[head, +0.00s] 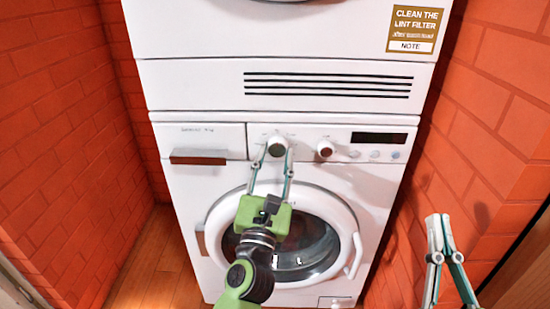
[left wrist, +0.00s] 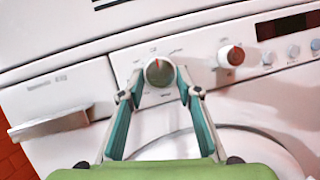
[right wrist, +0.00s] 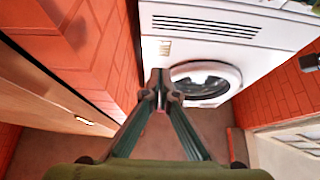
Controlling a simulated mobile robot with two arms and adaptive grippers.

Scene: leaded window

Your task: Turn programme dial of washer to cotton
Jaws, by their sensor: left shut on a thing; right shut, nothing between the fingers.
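The washer (head: 190,210) is white and stands below another white appliance. Its left dial (head: 277,147), dark-faced with a light rim and printed marks around it, is the programme dial by its look; the labels are too small to read. In the left wrist view this dial (left wrist: 159,72) has a small red mark near its top. My left gripper (head: 278,153) is shut on the dial, one finger at each side. My right gripper (head: 438,219) is shut and empty, away from the washer at the right; it also shows in the right wrist view (right wrist: 160,80).
A second knob (head: 325,150) sits right of the dial, then a dark display (head: 379,138) with several buttons under it. A drawer handle (head: 198,157) is at the left. The round door (head: 345,225) is below. Orange brick walls (head: 60,130) stand close on both sides.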

